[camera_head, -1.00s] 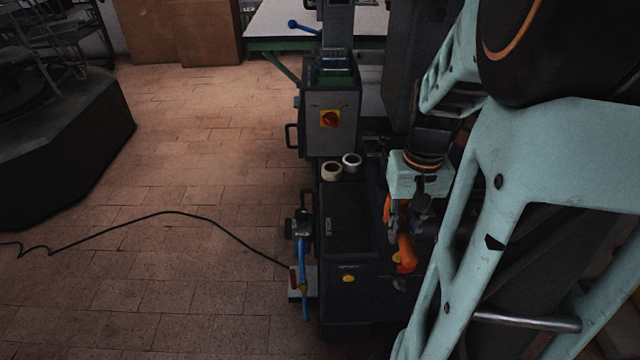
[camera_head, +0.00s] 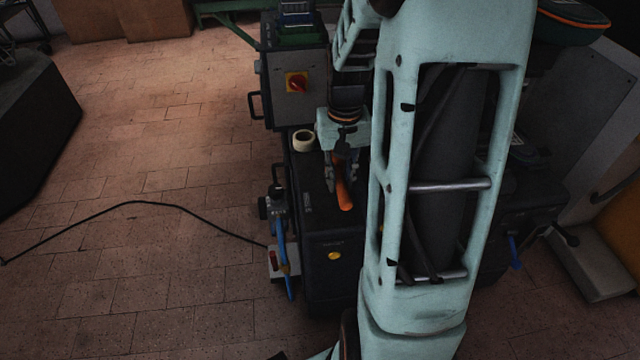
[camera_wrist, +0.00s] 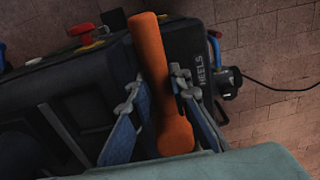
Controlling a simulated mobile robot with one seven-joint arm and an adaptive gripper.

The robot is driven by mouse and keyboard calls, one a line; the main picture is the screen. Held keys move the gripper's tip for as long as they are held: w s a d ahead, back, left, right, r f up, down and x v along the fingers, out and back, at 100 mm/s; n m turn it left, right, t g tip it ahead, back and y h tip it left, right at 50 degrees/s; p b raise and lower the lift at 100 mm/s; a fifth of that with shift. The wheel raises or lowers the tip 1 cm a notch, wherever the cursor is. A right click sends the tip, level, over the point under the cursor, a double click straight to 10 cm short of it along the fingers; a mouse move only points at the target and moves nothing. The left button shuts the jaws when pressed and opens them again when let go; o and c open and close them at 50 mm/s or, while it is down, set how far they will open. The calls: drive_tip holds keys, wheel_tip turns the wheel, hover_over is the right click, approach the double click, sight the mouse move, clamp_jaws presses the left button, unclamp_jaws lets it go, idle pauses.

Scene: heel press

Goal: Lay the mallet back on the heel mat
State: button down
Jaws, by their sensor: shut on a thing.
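The orange mallet (camera_head: 344,197) is held in my gripper (camera_head: 340,182), over the dark top of the machine. In the wrist view the orange mallet (camera_wrist: 150,55) runs lengthwise between the two fingers of my gripper (camera_wrist: 158,92), which are shut on it. Its thicker lower end lies close to my wrist. The black heel mat (camera_wrist: 201,50), with the word HEELS, shows just right of the mallet. In the head view part of the heel mat (camera_head: 306,180) shows left of my gripper. The gap between mallet and mat cannot be told.
A pale ring-shaped roll (camera_head: 303,140) stands at the back of the machine top. A grey control box (camera_head: 296,72) with a red and yellow switch rises behind it. A fitting with a blue hose (camera_head: 282,240) is at the left side. A black cable (camera_head: 130,204) crosses the floor.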

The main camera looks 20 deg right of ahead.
drive_tip(key=w+f, duration=0.2)
drive_tip(key=f, duration=0.1)
drive_tip(key=w+f+b, duration=0.1)
drive_tip(key=shift+w+a+f, duration=0.3)
drive_tip(key=shift+a+f, duration=0.1)
drive_tip(key=shift+w+a+f+b, duration=0.1)
drive_tip(key=shift+f+b, duration=0.1)
drive_tip(key=shift+f, duration=0.4)
drive_tip(key=shift+w+d+f+b, duration=0.1)
drive_tip(key=shift+f+b, duration=0.15)
drive_tip(key=shift+f, duration=0.4)
drive_tip(key=shift+w+a+f+b, duration=0.1)
drive_tip(key=shift+f+b, duration=0.1)
drive_tip(key=shift+f, duration=0.4)
drive_tip(key=shift+f, duration=0.15)
drive_tip(key=c, duration=1.8)
unclamp_jaws()
wheel_tip(320, 180, up, 12)
drive_tip(key=p, duration=0.3)
